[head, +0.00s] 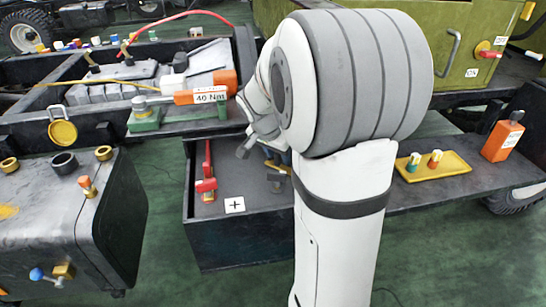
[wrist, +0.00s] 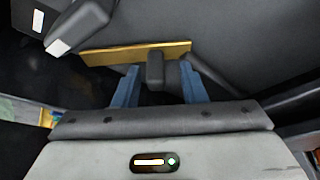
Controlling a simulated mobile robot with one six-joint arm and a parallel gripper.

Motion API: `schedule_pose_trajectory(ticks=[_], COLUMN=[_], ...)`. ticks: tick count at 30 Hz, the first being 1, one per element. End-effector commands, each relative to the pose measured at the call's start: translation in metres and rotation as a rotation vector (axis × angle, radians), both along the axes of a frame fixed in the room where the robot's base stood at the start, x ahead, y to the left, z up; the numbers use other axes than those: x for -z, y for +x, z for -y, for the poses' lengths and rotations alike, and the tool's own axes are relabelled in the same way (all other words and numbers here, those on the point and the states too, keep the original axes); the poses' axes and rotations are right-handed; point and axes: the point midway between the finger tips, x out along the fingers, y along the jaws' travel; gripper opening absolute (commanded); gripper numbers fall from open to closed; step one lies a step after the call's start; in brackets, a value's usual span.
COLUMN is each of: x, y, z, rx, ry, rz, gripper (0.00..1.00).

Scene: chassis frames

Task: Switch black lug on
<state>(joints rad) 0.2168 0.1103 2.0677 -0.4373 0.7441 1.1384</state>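The black lug (wrist: 155,70) stands upright between the blue fingers of my gripper (wrist: 158,80) in the wrist view. A gap shows on each side of it, so my gripper is open around it and not closed on it. A brass bar (wrist: 115,55) lies behind the lug. In the head view, my arm hides most of this spot, and only a dark piece (head: 277,167) shows beside the wrist. The red lug (head: 207,183) stands on the left of the same dark tray (head: 250,230), near a card with a plus sign (head: 235,205).
A dark block with a pale end (wrist: 80,25) is close by at upper left in the wrist view. The orange torque tool marked 40 Nm (head: 205,96) lies behind the tray. A yellow tray (head: 440,172) and an orange box (head: 502,140) are at right.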

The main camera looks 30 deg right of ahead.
Motion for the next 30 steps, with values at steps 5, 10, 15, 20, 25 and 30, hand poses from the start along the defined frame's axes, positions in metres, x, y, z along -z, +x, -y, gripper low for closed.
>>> schedule_pose_trajectory(ticks=[5, 10, 15, 20, 25, 30], x=[0.000, 0.000, 0.000, -0.001, -0.001, -0.001], y=[0.000, 0.000, 0.000, 0.001, 0.002, 0.003], z=[0.000, 0.000, 0.000, 0.000, -0.001, -0.010], rx=[0.000, 0.000, 0.001, 0.000, -0.001, -0.002], ry=[0.000, 0.000, 0.000, 0.001, 0.001, 0.002], rz=[0.000, 0.000, 0.000, 0.003, 0.005, 0.008], gripper=[0.37, 0.23, 0.10, 0.00, 0.00, 0.00])
